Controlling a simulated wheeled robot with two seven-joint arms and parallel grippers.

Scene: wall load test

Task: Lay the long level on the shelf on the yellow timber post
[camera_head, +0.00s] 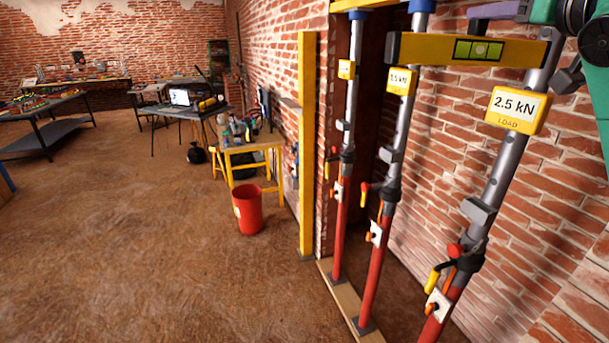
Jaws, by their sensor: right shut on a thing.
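The long level (425,49) is yellow with a green vial window and dark ends. It is held roughly horizontal in the air, in front of the steel props at upper right. The yellow timber post (307,160) stands upright left of the level, against the brick wall's edge. My left gripper is not in view.
Several red and grey props stand on a floor plank (345,300), one with a 2.5 kN load tag (517,110). A yellow workbench (250,147) with bottles and a red bucket (248,212) stand left of the post. The floor at left front is clear.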

